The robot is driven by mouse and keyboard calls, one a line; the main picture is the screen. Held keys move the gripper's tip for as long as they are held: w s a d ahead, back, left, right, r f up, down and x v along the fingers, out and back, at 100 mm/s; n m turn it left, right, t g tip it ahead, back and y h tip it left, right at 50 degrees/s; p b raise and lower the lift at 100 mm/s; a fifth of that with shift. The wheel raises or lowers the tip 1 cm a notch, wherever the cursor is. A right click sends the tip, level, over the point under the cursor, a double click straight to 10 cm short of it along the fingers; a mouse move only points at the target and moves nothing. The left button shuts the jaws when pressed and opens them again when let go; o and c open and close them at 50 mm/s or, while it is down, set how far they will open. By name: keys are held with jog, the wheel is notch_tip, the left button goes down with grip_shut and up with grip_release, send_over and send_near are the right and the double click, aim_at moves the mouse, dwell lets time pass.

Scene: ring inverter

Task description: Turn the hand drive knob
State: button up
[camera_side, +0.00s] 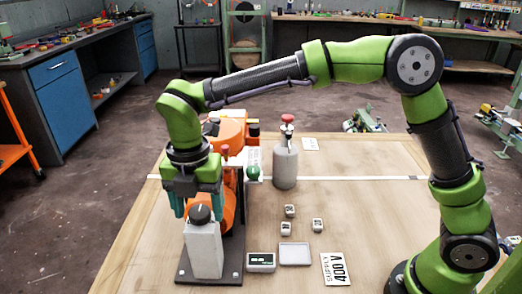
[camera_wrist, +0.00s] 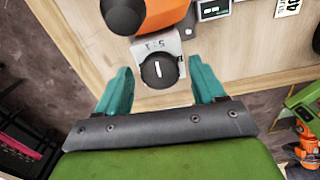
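The hand drive knob is a black round knob (camera_side: 200,215) on top of a light grey upright box (camera_side: 204,248). In the wrist view the knob (camera_wrist: 158,71) shows a white pointer line, close to upright in the picture, with small digits on the plate above it. My gripper (camera_side: 198,208) points down over the box. Its two teal fingers are apart, one on each side of the knob, with a gap on both sides in the wrist view (camera_wrist: 160,67). Nothing is held. I cannot tell exactly how far the fingertips reach down beside the knob.
An orange machine (camera_side: 229,130) stands right behind the box on a dark base plate (camera_side: 226,273). A grey bottle with a red top (camera_side: 286,165), several small blocks (camera_side: 290,211), a small display unit (camera_side: 261,262) and a "400 V" sign (camera_side: 336,269) lie to the right.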

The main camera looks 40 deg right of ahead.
jog(key=c, duration=1)
jog(key=shift+o, duration=0.2)
jog(key=shift+m, duration=0.3)
jog(key=m, duration=0.8)
jog(key=shift+r, duration=0.1)
jog(key=m, duration=0.4)
jog(key=shift+m, duration=2.1)
